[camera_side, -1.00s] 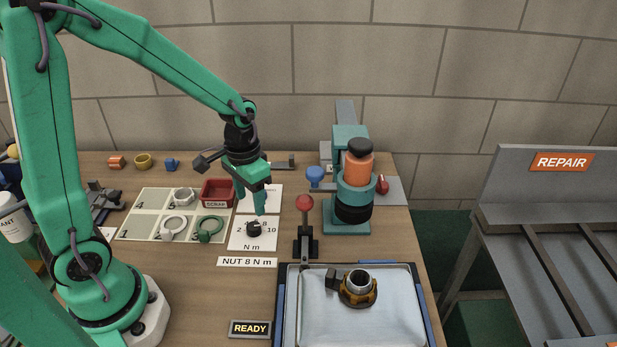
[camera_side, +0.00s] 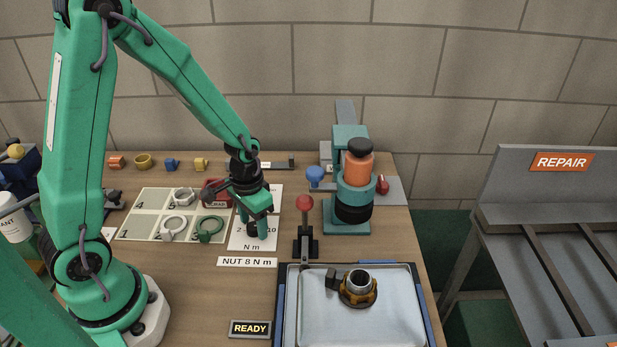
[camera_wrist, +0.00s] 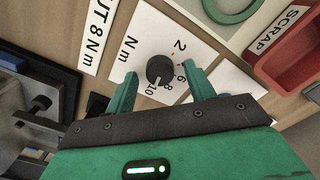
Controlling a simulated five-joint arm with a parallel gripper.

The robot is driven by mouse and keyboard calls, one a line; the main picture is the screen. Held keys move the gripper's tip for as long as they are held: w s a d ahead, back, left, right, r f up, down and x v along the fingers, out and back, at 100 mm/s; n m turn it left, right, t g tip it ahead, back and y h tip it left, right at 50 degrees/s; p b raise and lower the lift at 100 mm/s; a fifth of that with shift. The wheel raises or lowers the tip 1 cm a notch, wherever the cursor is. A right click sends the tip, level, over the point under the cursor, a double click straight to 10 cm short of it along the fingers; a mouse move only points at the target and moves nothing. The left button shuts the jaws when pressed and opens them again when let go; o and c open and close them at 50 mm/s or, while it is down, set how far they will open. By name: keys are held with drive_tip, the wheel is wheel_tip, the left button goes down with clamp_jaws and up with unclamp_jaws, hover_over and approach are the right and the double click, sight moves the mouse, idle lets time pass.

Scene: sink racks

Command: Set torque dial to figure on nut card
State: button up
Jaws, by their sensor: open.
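The torque dial is a black round knob (camera_wrist: 160,69) on a white scale card (camera_wrist: 144,30) marked 2 to 10 and N m. A pale mark on the knob faces the 8 and 10 side, seemingly nearest 10. The nut card (camera_side: 247,262) reads NUT 8 N m; it also shows in the wrist view (camera_wrist: 98,35). My gripper (camera_wrist: 160,73) is open, with one finger on each side of the knob and visible gaps. In the side view my gripper (camera_side: 253,224) is low over the dial and hides most of the knob and figures.
A red SCRAP bin (camera_wrist: 288,50) and a green ring (camera_wrist: 230,8) lie close to the dial. A red-knobbed lever (camera_side: 304,204) and a teal press (camera_side: 347,215) stand to the right. A tray (camera_side: 318,330) with a nut part (camera_side: 358,290) is in front.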

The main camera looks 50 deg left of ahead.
drive_tip(key=shift+f, duration=0.1)
drive_tip(key=c, duration=1)
drive_tip(key=shift+n, duration=0.3)
drive_tip(key=n, duration=0.3)
drive_tip(key=shift+n, duration=2.1)
drive_tip(key=o, duration=1)
